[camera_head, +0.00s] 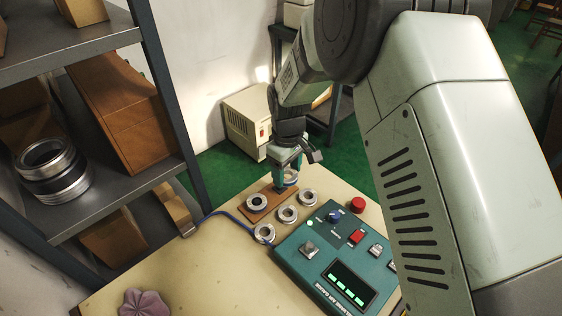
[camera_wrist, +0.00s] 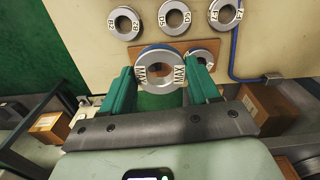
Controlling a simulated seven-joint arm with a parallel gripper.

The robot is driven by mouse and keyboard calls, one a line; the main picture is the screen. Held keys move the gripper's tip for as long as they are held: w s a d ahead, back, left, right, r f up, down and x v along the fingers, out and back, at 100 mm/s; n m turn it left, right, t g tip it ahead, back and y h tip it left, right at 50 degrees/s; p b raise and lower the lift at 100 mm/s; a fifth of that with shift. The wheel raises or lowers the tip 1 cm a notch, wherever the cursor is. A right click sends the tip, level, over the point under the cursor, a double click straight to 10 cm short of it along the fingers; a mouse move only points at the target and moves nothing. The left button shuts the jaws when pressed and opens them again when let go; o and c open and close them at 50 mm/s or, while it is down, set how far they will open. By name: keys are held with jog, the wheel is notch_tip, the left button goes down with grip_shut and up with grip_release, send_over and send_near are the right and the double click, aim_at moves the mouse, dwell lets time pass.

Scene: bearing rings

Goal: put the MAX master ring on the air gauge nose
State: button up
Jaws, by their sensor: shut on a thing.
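The MAX master ring (camera_wrist: 159,70) is a thick metal ring with MAX labels and a blue edge. My gripper (camera_head: 288,172) is shut on it, with one green finger on each side in the wrist view (camera_wrist: 159,84). In the head view the ring (camera_head: 291,177) shows partly behind the fingers, above the far end of a brown wooden board (camera_head: 275,199). Another ring (camera_head: 256,202) lies on the board's near end. I cannot make out the nose; the teal gauge box (camera_head: 290,249) stands to the front right on the table.
Three labelled rings (camera_head: 309,198) (camera_head: 287,214) (camera_head: 263,233) lie in a row between board and gauge box. A blue hose (camera_head: 228,213) runs left past the nearest ring. A metal shelf (camera_head: 110,182) stands at the left. A purple flower-shaped thing (camera_head: 144,304) lies in front; the table's left front is mostly clear.

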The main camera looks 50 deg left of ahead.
aim_at(310, 245)
jog(key=s+d+m, duration=0.1)
jog(key=s+d, duration=0.1)
jog(key=d, duration=0.3)
jog(key=s+d+m, duration=0.2)
jog(key=s+d, duration=0.1)
jog(key=d, duration=0.2)
jog(key=s+d+r+m, duration=0.1)
jog(key=s+d, duration=0.1)
jog(key=d, duration=0.3)
jog(key=shift+s, duration=0.25)
jog(key=shift+s+d+f, duration=0.1)
jog(key=shift+d+f, duration=0.05)
jog(key=shift+d, duration=0.05)
jog(key=shift+f, duration=1.85)
jog(key=shift+f, duration=0.15)
jog(key=shift+f, duration=0.85)
jog(key=shift+f, duration=0.7)
jog(key=o, duration=1.3)
